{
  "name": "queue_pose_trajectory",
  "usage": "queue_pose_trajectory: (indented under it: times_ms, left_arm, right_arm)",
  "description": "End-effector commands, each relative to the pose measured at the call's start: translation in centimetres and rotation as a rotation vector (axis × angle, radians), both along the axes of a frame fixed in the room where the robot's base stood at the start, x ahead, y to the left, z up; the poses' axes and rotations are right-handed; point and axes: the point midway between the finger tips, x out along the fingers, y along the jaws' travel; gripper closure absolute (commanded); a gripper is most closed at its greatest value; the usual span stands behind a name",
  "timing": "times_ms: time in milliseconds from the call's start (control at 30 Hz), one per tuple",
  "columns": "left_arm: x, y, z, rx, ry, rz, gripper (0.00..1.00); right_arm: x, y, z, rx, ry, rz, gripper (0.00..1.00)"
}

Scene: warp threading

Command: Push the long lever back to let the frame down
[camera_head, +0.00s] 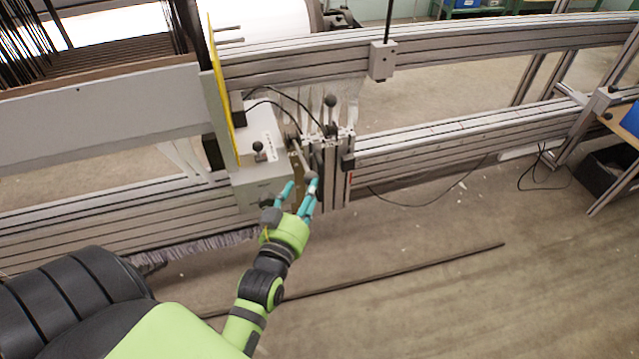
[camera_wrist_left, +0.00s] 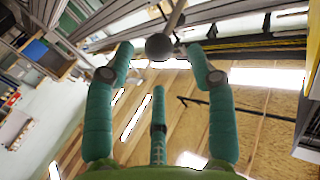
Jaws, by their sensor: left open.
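The long lever (camera_head: 303,158) is on the machine's upright, beside the grey control box, and ends in a dark ball knob. In the left wrist view its ball knob (camera_wrist_left: 159,46) lies between the tips of my open fingers, with the rod running up and away. My left gripper (camera_head: 300,187) has its teal fingers spread around the knob end; firm contact cannot be told. The fingers (camera_wrist_left: 163,70) hold nothing tightly. Part of the lever's end is hidden by the fingers in the head view. My right gripper is out of view.
A second upright rod with a ball knob (camera_head: 330,101) stands just behind. The grey box (camera_head: 262,185) with a small black knob is left of the lever. Aluminium beams (camera_head: 460,135) extend right. A dark bar (camera_head: 400,270) lies on the open floor.

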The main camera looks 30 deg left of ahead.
Motion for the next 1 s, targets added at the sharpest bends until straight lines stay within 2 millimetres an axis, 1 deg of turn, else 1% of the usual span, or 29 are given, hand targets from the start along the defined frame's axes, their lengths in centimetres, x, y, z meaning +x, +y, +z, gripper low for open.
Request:
queue_pose_trajectory:
  times_ms: [33,100,300,433,667,700,767,800,833,1000]
  left_arm:
    - [0.9,0.2,0.0,0.001,-0.003,0.000,0.44]
    - [2.0,0.5,0.0,0.001,-0.004,0.000,0.44]
    - [4.4,1.1,-0.1,0.001,0.000,-0.002,0.44]
    - [5.0,1.3,-0.1,0.001,0.001,-0.002,0.44]
    - [5.0,1.3,-0.1,0.000,0.002,-0.002,0.44]
    - [5.0,1.3,-0.1,0.000,0.002,-0.002,0.52]
    - [5.0,1.3,0.0,0.000,0.002,-0.002,0.76]
    - [5.0,1.3,-0.1,0.000,0.002,-0.002,0.92]
    - [5.0,1.3,-0.1,0.000,0.003,-0.002,1.00]
    - [5.0,1.2,-0.1,-0.003,0.003,-0.004,1.00]
  right_arm:
    - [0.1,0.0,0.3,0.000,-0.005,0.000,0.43]
    - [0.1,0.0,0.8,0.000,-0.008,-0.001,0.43]
    - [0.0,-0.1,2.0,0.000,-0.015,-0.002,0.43]
    - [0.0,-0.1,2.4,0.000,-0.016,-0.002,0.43]
    - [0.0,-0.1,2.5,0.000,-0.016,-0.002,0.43]
    - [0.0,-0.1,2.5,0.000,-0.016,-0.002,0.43]
    - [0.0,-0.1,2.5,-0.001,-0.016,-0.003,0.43]
    - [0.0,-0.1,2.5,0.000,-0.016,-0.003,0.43]
    - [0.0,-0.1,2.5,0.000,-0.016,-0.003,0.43]
    - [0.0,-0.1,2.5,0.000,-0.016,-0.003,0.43]
